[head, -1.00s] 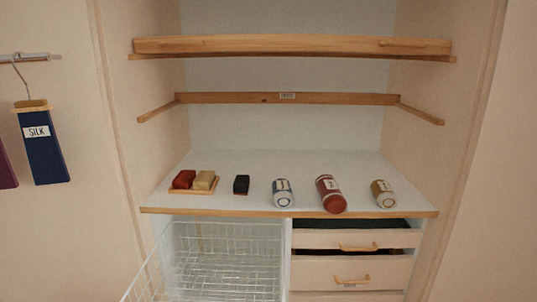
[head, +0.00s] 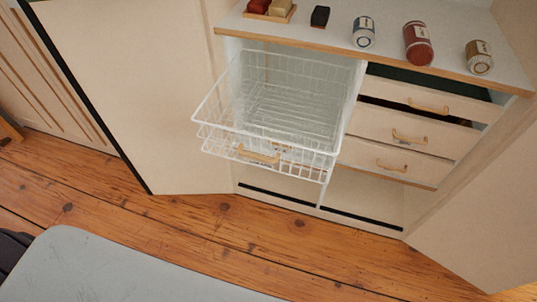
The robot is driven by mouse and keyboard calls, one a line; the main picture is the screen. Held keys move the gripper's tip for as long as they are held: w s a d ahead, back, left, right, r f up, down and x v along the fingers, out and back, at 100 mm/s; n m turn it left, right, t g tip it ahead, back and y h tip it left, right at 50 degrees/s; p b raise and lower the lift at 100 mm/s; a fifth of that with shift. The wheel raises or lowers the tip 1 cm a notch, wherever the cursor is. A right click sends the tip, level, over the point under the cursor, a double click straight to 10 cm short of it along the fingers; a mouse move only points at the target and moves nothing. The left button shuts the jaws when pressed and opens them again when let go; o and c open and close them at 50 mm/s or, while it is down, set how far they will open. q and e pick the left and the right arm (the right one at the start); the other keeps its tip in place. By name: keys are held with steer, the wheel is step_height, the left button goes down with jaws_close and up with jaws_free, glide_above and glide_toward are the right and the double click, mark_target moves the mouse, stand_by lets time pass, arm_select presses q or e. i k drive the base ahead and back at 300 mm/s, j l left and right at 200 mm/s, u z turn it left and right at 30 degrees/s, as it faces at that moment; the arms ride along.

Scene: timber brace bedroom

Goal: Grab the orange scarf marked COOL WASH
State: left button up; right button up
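No orange scarf and no COOL WASH label show in the head view. A white wire basket (head: 215,112) is pulled out on the left of the cupboard, and the part I see into looks empty. Several drawers sit to its right. The top drawer (head: 420,96) stands slightly open with something dark green inside. The drawer below it (head: 395,130) and the lowest one (head: 380,160) look nearly closed. Neither of my grippers is in view.
The white shelf (head: 300,28) carries a tray of blocks (head: 270,10), a black block (head: 320,16), a white-and-blue roll (head: 363,32), a red roll (head: 418,44) and a tan roll (head: 479,58). Wooden floor (head: 220,215) lies clear before the cupboard. A grey surface fills the lower left.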

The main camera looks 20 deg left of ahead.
mark_target(420, 52)
steer(key=l+u, duration=0.15)
steer(key=u, duration=0.2)
steer(key=i+l+u, duration=0.1)
steer(key=u, duration=0.3)
steer(key=l+u, duration=0.5)
steer(key=l, duration=0.35)
steer(key=k+l+u, duration=0.15)
steer(key=l, duration=0.3)
steer(key=l+u, duration=0.15)
steer(key=l, duration=0.35)
steer(key=k+l+u, duration=0.1)
steer(key=l, duration=0.35)
steer(key=k+l, duration=0.1)
steer(key=l, duration=0.15)
steer(key=k+l, duration=0.1)
steer(key=l, duration=0.15)
